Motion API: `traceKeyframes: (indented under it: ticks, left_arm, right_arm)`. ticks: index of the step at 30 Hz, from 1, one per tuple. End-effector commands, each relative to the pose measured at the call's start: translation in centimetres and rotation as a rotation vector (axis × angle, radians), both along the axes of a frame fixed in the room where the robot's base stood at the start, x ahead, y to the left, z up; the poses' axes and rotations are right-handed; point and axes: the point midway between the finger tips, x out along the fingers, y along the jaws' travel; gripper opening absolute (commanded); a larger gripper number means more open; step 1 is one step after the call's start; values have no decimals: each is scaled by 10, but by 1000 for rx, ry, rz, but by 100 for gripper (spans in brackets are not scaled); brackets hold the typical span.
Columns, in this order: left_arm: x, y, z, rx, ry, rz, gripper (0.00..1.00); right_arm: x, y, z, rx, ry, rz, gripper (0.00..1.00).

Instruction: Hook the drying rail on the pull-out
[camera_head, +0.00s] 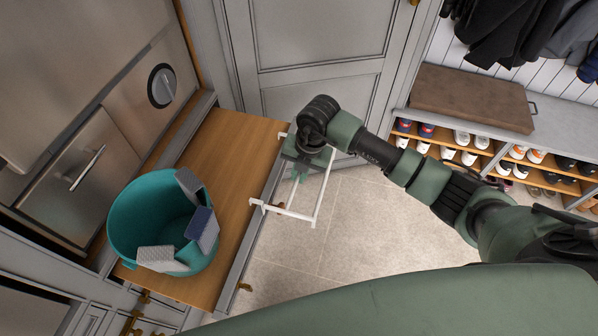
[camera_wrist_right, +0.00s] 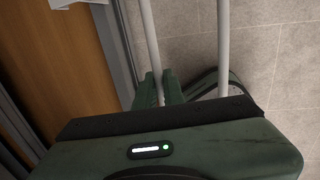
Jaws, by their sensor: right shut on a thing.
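The white drying rail (camera_head: 289,212) is a thin frame lying along the front edge of the wooden pull-out (camera_head: 232,150). Its two end brackets reach to or over that edge; I cannot tell whether they sit on it. My right gripper (camera_head: 300,172) points down at the rail's far part and is shut on it. In the right wrist view, the rail's two bars (camera_wrist_right: 150,40) run up from the gripper (camera_wrist_right: 162,88), with the green fingers around the left bar. The pull-out (camera_wrist_right: 65,60) is at the left there. My left gripper is not in view.
A teal tub (camera_head: 118,225) with grey and blue brushes or sponges stands on the pull-out's near end. Grey cabinet doors (camera_head: 315,40) rise behind. A boot bench with shoes and a brown cushion (camera_head: 470,97) is at the right. Tiled floor (camera_head: 370,225) is clear.

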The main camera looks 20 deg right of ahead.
Motion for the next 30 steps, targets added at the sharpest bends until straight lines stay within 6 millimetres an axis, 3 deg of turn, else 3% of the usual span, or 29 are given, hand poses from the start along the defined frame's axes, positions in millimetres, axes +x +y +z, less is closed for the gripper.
traceKeyframes:
  ticks: [18,30]
  left_arm:
    - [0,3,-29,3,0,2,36]
    - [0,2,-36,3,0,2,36]
  right_arm:
    - [0,0,-40,0,0,0,0]
    - [0,0,-49,0,0,0,0]
